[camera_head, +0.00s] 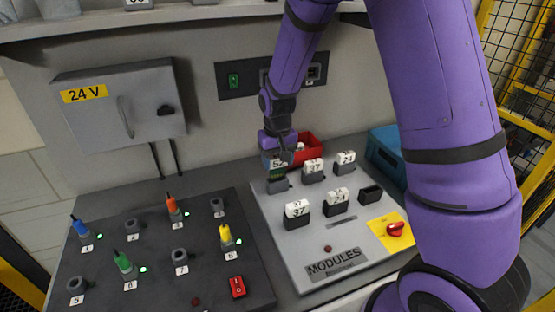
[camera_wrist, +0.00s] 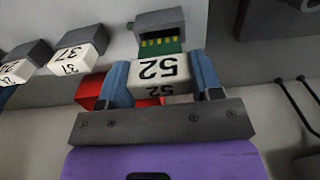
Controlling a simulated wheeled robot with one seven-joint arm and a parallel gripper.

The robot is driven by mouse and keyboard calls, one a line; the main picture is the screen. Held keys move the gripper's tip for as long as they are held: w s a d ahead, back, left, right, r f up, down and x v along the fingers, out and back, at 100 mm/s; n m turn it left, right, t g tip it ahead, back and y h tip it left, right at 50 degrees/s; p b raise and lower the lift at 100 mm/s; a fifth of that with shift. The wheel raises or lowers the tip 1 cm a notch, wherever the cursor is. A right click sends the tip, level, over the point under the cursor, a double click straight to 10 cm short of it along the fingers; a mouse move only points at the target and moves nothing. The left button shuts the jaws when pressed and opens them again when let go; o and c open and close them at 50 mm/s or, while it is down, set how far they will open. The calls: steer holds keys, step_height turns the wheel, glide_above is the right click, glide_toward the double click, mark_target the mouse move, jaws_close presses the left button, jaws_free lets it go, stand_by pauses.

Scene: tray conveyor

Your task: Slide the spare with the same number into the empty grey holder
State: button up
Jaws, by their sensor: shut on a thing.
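My gripper (camera_wrist: 163,80) is shut on a white module marked 52 (camera_wrist: 158,68), one finger on each side. The module's green edge with gold contacts points at a grey holder (camera_wrist: 160,20). In the head view, the module (camera_head: 279,163) is above this holder (camera_head: 278,187), at the back left of the light panel. The green edge is close to the holder's mouth; I cannot tell whether it has entered. Another holder, dark and empty (camera_head: 370,194), is at the panel's right. Below the 52, another white face partly shows between the fingers in the wrist view.
Several holders with white modules stand close by, including a 37 (camera_head: 297,209) and another (camera_head: 313,167). A red bin (camera_head: 309,146) is behind. A blue case (camera_head: 385,150) is at the right. A dark plug board (camera_head: 155,250) lies left.

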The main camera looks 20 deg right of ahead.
mark_target(277, 157)
steer(key=shift+f, duration=2.5)
steer(key=o, duration=1)
step_height(277, 157, up, 11)
steer(key=shift+f, duration=0.1)
